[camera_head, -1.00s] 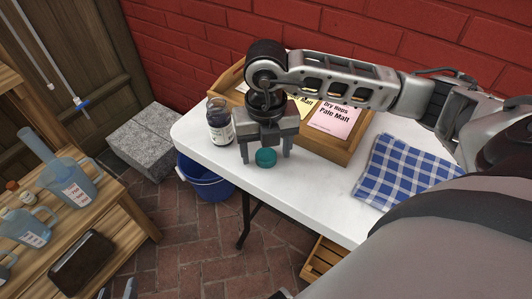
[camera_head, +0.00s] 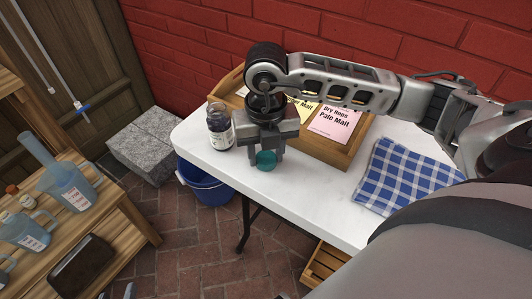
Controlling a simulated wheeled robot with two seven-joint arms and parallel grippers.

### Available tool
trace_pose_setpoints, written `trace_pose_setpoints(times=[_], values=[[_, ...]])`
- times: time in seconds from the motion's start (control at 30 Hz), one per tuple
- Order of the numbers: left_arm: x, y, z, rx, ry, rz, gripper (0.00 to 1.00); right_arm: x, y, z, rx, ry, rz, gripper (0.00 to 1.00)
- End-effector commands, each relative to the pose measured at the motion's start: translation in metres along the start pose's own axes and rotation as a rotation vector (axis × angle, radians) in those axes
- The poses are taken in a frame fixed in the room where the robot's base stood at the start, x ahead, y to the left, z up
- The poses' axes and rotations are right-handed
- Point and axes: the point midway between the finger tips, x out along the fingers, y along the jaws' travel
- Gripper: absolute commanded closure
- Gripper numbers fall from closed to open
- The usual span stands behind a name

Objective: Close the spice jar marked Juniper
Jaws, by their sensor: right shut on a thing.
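A clear glass jar (camera_head: 220,130) with dark contents and a pale label stands upright on the white table near its left end. Its mouth looks uncovered, and I cannot read the label. A round teal lid (camera_head: 266,160) is at the tabletop just right of and in front of the jar. My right gripper (camera_head: 265,155) points down over the lid and is shut on it, one finger at each side. Only small grey tips of what looks like my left gripper (camera_head: 129,291) show at the bottom edge, far from the jar; their opening is unclear.
A wooden tray (camera_head: 318,150) with malt packets stands behind the gripper. A blue checked cloth (camera_head: 405,176) lies to the right. A blue bucket (camera_head: 205,186) is below the table's left edge. A wooden shelf (camera_head: 125,225) with jugs stands at left. The table's front middle is clear.

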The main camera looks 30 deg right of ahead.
Motion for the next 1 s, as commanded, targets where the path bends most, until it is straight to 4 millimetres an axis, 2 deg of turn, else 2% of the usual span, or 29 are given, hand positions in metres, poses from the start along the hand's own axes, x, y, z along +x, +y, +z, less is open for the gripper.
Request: trace_pose_setpoints(times=[0.2, 0.27, 0.47, 0.5, 0.6, 0.8, 1.0], values=[[-0.002, 0.001, -0.003, -0.001, 0.000, 0.000, 0.60, -0.031, 0.000, -0.001, -0.002, -0.004, 0.001, 0.81], [-0.002, 0.001, -0.004, -0.002, -0.001, 0.000, 0.60, -0.041, 0.004, -0.011, -0.006, -0.004, 0.003, 0.81], [-0.004, 0.001, -0.004, -0.005, -0.011, 0.000, 0.60, -0.088, 0.013, -0.049, -0.009, -0.006, 0.005, 0.81], [-0.004, 0.001, -0.002, -0.006, -0.015, 0.000, 0.60, -0.093, 0.016, -0.059, -0.011, -0.004, 0.005, 0.81], [-0.005, 0.001, -0.002, -0.006, -0.021, -0.001, 0.60, -0.105, 0.022, -0.084, -0.012, -0.005, 0.003, 0.81], [-0.006, 0.001, -0.008, -0.010, -0.019, -0.001, 0.60, -0.120, 0.030, -0.119, -0.008, -0.003, 0.001, 0.81], [-0.005, 0.000, -0.009, -0.005, -0.020, -0.006, 0.60, -0.125, 0.034, -0.134, -0.004, -0.001, 0.000, 0.81]])
